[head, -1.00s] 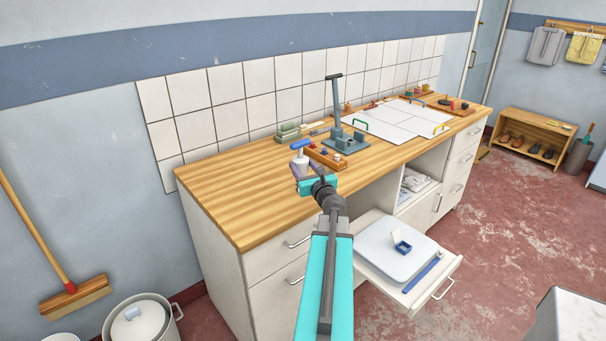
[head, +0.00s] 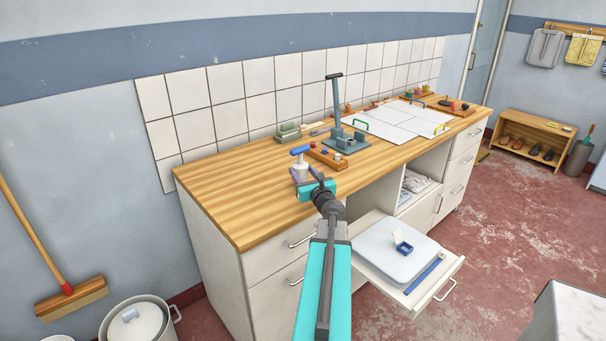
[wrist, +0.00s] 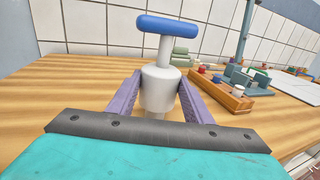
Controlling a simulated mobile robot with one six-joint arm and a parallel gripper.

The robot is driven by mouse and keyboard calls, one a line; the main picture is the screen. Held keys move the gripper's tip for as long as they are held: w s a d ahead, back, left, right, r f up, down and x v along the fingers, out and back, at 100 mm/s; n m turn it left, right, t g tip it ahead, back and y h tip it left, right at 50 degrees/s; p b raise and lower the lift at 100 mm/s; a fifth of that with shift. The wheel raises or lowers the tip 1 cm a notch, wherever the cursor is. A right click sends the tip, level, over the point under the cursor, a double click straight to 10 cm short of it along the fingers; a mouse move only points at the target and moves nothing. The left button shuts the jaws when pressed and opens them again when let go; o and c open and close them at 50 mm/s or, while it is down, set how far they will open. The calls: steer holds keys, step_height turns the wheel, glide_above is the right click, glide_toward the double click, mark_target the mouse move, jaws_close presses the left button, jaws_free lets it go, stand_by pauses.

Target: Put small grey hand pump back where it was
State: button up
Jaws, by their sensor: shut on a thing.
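The small hand pump shows in the wrist view (wrist: 159,88) with a pale grey-white body and a blue T-shaped handle on top. It stands upright between the two purple fingers of my gripper (wrist: 160,102), which are shut on its body. In the head view the pump (head: 301,165) is over the near-left part of the wooden worktop (head: 240,195), with my gripper (head: 303,178) around it. The fingers and the wrist hide its lower end in part, so I cannot tell whether it touches the worktop.
A wooden tray of small parts (head: 327,157) lies right of the pump. Behind it stands a grey-blue lever press (head: 345,138); green blocks (head: 288,132) lie near the tiles. White sheets (head: 398,120) cover the worktop further right. A drawer (head: 430,288) stands open below. The worktop's left end is clear.

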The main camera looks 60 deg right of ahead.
steer(key=shift+f, duration=0.15)
steer(key=o, duration=1.3)
steer(key=shift+r, duration=0.2)
steer(key=shift+v, duration=1.3)
steer(key=v, duration=0.6)
steer(key=shift+s+a+r+p, duration=0.1)
steer(key=shift+r+p, duration=0.05)
steer(key=shift+p, duration=0.25)
steer(key=shift+s+p, duration=0.15)
steer(key=shift+p, duration=0.45)
steer(key=p, duration=0.5)
steer(key=shift+s+a, duration=0.35)
steer(key=shift+s, duration=0.05)
steer(key=s+p, duration=0.1)
steer(key=p, duration=0.4)
steer(key=shift+a, duration=0.4)
